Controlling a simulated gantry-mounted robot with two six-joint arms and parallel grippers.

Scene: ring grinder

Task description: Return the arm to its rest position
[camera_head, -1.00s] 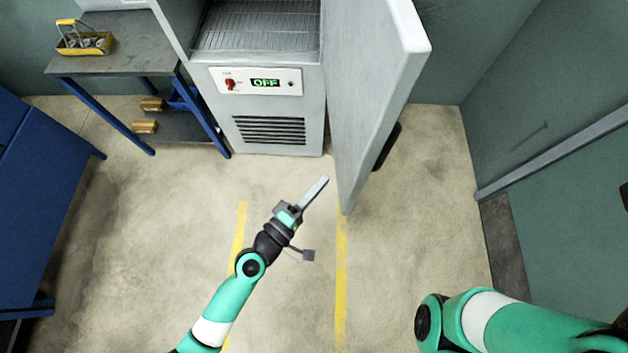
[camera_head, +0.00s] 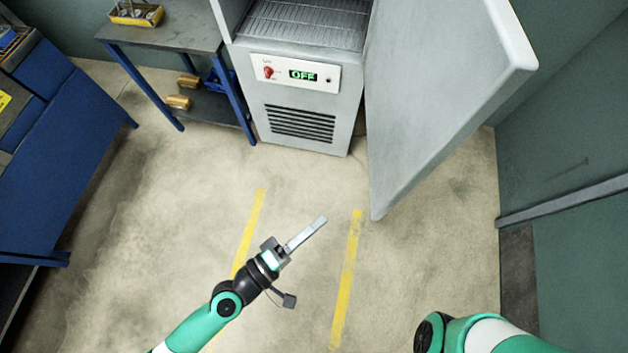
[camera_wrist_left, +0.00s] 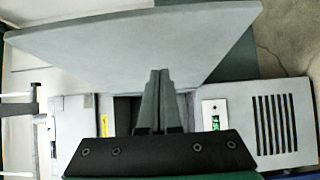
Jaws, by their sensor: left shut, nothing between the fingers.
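My left gripper (camera_head: 305,234) is shut and empty over the open floor, in front of the grey cabinet. Its arm comes in from the lower left, and the fingers point up and to the right. In the left wrist view the two fingers (camera_wrist_left: 158,100) lie together with nothing between them, with the open door and the cabinet front beyond. Part of my right arm shows at the lower right of the head view; its gripper is out of view.
The grey cabinet (camera_head: 300,123) reads OFF on its panel (camera_head: 295,73). Its door (camera_head: 440,90) stands wide open to the right. A side table (camera_head: 165,32) holds a yellow tray (camera_head: 136,13). A blue bench (camera_head: 70,150) stands at left. Floor between yellow lines is clear.

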